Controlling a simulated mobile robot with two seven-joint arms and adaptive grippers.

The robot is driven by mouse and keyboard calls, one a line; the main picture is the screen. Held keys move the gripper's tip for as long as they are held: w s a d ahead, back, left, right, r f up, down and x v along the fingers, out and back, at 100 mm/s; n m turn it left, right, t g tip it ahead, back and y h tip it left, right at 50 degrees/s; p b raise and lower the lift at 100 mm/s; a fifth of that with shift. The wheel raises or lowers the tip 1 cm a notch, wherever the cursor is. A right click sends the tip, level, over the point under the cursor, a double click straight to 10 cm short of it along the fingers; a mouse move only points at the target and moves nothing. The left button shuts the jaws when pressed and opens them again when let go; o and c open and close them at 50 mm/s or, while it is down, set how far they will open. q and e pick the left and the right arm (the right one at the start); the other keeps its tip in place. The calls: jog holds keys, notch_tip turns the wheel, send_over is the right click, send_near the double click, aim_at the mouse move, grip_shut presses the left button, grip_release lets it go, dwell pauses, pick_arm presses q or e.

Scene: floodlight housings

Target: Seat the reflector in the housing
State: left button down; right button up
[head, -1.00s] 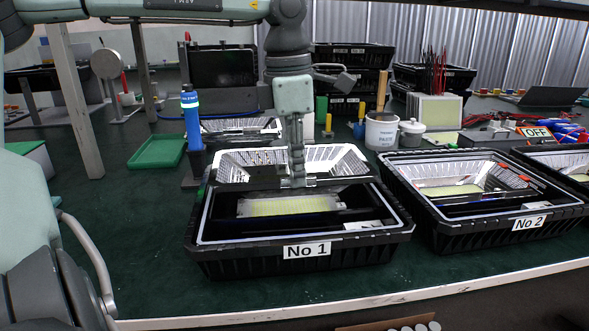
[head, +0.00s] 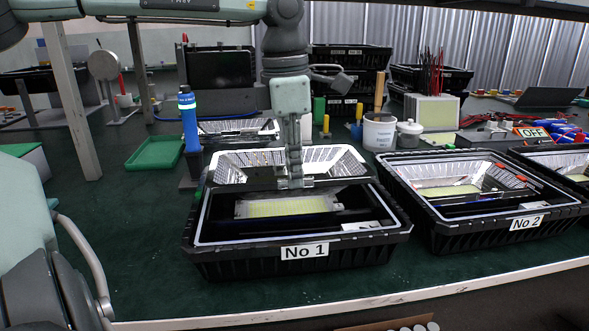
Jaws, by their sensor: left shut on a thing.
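The black housing marked No 1 (head: 215,256) stands on the green bench in front of me, with a yellow LED panel (head: 285,207) inside. The silver reflector (head: 238,163) is a tilted, shiny faceted frame over the back part of this housing. My left gripper (head: 294,183) points down at the reflector's near edge and is shut on it. The fingertips are small, and the reflector's far underside is hidden, so I cannot tell whether it touches the housing. My right gripper is not in view.
Housing No 2 (head: 440,236) stands close on the right, with a reflector in it. A blue bottle-like lamp (head: 189,118) and a green tray (head: 156,152) are at the left. A white paste tub (head: 379,133) stands behind. Bench is clear at front left.

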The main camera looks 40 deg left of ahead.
pick_arm(q)
jog(key=shift+f+b, duration=2.4)
jog(key=shift+f, duration=0.65)
jog(key=c, duration=1.6)
grip_release()
jog(key=r, duration=0.8)
jog(key=s+r, duration=0.1)
jog(key=r, duration=0.3)
jog(key=shift+a, duration=0.25)
